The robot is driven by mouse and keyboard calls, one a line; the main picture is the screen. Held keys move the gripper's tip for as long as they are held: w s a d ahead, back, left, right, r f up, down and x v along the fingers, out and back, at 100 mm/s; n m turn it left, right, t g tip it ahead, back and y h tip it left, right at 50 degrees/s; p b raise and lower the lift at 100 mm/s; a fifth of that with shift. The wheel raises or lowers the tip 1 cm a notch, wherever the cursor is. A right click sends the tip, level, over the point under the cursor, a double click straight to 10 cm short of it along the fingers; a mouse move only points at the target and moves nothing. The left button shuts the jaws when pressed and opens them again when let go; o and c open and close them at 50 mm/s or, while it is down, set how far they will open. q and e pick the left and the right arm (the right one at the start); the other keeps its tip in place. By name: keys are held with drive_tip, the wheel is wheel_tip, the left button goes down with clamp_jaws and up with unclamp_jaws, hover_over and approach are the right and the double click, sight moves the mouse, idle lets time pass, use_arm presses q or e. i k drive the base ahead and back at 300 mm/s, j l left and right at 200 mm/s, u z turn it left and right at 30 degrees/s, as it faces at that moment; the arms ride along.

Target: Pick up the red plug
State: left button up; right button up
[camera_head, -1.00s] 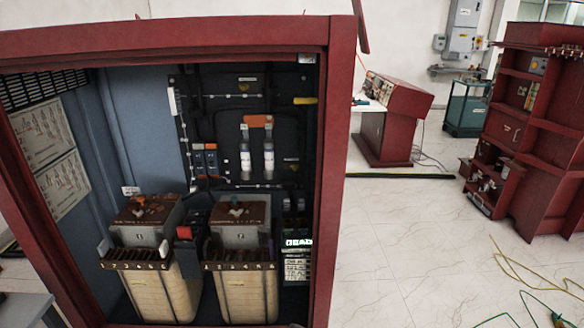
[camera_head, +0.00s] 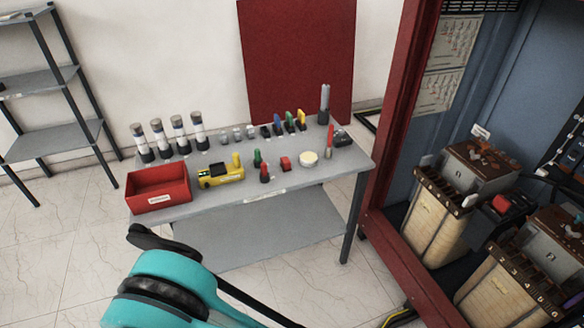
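A small upright red piece with a dark tip, which looks like the red plug (camera_head: 264,173), stands on the grey table (camera_head: 225,205), just in front of a similar green piece (camera_head: 257,158). A small red block (camera_head: 286,163) lies to its right, so which of them is the plug is not certain at this size. A teal and black part of my arm (camera_head: 165,290) shows at the bottom, in front of the table. No gripper fingertips can be made out in view.
A red bin (camera_head: 158,188) and a yellow device (camera_head: 220,173) stand left of the red piece. A white-topped round item (camera_head: 308,159) and a red-handled tool (camera_head: 329,142) are to its right. The red cabinet (camera_head: 408,120) bounds the right side; a shelf (camera_head: 40,80) stands left.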

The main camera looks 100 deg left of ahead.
sight(264, 166)
drive_tip(key=u, duration=3.6)
